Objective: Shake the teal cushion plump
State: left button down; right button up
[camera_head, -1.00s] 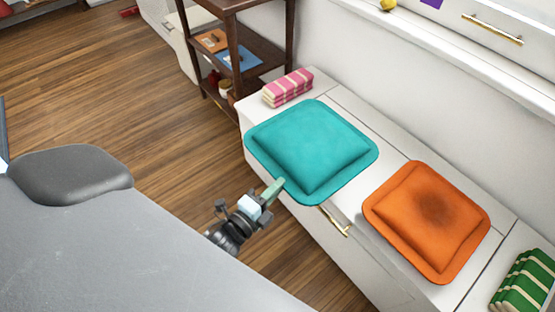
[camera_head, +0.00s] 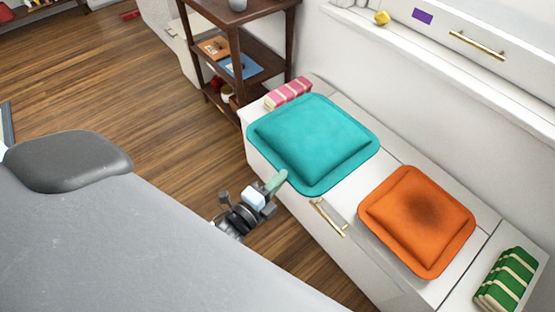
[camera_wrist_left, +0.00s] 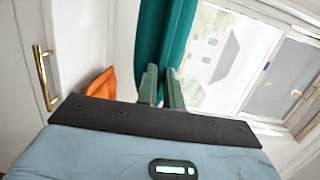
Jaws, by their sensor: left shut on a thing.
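The teal cushion (camera_head: 315,142) is square and puffy with a flat border, and it appears raised a little over the white bench (camera_head: 363,192). My left gripper (camera_head: 280,178) is at the cushion's near-left edge and is shut on it. In the left wrist view the teal cushion (camera_wrist_left: 163,40) stands edge-on between the two green fingers of the left gripper (camera_wrist_left: 161,78). My right gripper is not in view.
An orange cushion (camera_head: 417,220) with a dark patch lies on the bench to the right. Pink striped cloth (camera_head: 287,93) and green striped cloth (camera_head: 507,280) lie at the bench's ends. A dark wooden shelf (camera_head: 240,60) stands behind. Wood floor (camera_head: 100,85) is open at left.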

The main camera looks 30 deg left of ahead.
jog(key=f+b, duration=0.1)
jog(key=b, duration=0.1)
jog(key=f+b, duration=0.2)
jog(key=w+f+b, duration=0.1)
jog(key=b, duration=0.1)
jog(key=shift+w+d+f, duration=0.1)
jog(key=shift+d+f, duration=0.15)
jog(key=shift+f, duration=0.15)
